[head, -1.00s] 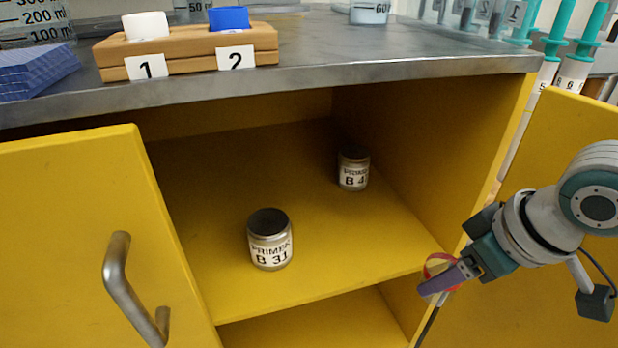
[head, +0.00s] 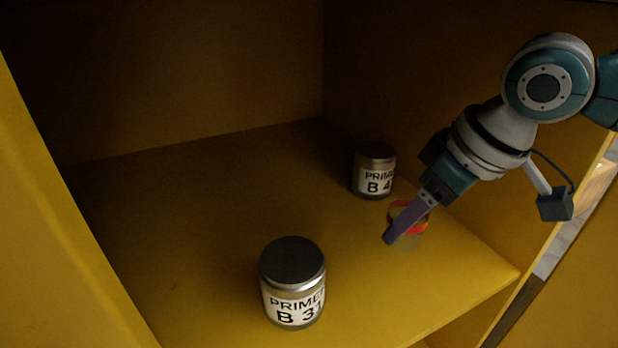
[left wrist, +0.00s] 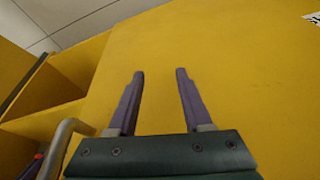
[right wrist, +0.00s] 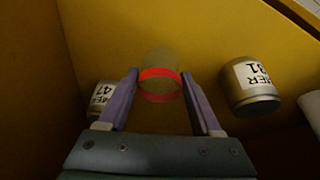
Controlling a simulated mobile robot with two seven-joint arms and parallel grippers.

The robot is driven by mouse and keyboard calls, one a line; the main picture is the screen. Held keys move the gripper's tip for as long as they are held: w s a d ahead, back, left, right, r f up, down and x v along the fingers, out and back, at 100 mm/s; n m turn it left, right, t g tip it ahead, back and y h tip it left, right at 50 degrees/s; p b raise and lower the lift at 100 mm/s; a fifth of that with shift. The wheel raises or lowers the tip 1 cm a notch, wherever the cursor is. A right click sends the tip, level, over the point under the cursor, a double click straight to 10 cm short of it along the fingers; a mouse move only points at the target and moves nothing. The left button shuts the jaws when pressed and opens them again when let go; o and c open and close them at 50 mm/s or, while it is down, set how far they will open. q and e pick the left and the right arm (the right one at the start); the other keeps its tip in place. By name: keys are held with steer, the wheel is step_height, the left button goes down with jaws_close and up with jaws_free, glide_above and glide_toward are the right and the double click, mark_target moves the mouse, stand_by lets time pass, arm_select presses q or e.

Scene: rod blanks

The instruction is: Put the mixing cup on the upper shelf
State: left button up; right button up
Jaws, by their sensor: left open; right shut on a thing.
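The mixing cup (head: 409,238) is clear with a red band and sits in the right gripper, at or just above the upper shelf (head: 200,240) of the yellow cabinet. My right gripper (head: 392,232) is shut on it and partly hides it. In the right wrist view the cup (right wrist: 160,66) stands between the two purple fingers (right wrist: 160,88). I cannot tell whether its base touches the shelf. My left gripper (left wrist: 160,75) is open and empty in front of a yellow panel.
A primer jar marked B 31 (head: 293,283) stands at the shelf's front. Another primer jar, marked B 4 and partly hidden digits (head: 373,171), stands behind the cup, near the right wall. Bare shelf lies left of the jars. A door handle (left wrist: 62,145) shows in the left wrist view.

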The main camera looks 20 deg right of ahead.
mark_target(424, 232)
steer(key=f+b, duration=0.2)
steer(key=b, duration=0.1)
steer(key=s+f+b, duration=0.1)
steer(key=b, duration=0.1)
steer(key=shift+d+f, duration=0.25)
steer(key=shift+f, duration=0.15)
steer(key=shift+f+b, duration=0.1)
steer(key=shift+b, duration=0.25)
steer(key=shift+w+a+r, duration=0.1)
steer(key=shift+w+r, duration=0.05)
steer(key=shift+r, duration=0.1)
steer(key=shift+f, duration=0.1)
steer(key=o, duration=0.9)
steer(key=shift+f, duration=0.1)
steer(key=shift+c, duration=0.2)
steer(key=o, duration=0.5)
steer(key=shift+c, duration=0.2)
